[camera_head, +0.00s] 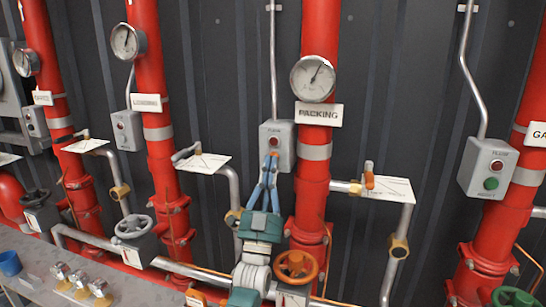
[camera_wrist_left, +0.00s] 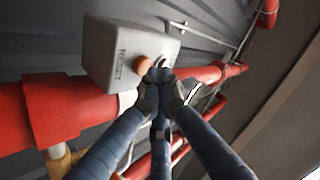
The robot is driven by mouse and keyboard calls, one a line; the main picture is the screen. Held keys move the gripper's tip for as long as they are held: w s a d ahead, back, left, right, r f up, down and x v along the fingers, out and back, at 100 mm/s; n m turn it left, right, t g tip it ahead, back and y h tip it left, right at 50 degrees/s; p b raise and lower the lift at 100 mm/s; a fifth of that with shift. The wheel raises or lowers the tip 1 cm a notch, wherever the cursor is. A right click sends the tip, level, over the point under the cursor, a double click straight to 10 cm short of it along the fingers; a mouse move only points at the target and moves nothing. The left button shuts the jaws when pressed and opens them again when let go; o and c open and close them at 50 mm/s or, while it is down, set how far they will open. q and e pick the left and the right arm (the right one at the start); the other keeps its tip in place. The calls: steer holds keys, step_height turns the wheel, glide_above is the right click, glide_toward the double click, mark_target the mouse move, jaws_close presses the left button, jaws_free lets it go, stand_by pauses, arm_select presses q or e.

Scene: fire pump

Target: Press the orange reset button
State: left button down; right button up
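The grey control box (camera_head: 283,135) is mounted on the dark wall beside the red pipe labelled PACKING. It fills the upper middle of the left wrist view (camera_wrist_left: 106,48), with RESET lettering on its face. The orange reset button (camera_wrist_left: 143,65) protrudes there, just left of my fingertips; a red button (camera_wrist_left: 162,62) is partly hidden behind them. In the head view my fingers mostly cover the lower button. My left gripper (camera_head: 271,157) has its fingers drawn together and empty, at the box's lower front. I cannot tell whether they touch the button. My right gripper is not in view.
A pressure gauge (camera_head: 313,78) and PACKING sign (camera_head: 319,114) are on the red pipe to the right. An orange valve wheel (camera_head: 296,267) is low beside my arm. A white plate (camera_head: 202,163) with a valve is left of my gripper.

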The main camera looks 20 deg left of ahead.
arm_select(q)
steer(key=shift+s, duration=0.4)
steer(key=s+p, duration=0.3)
steer(key=s, duration=0.2)
steer(key=shift+a, duration=0.1)
stand_by(0.7)
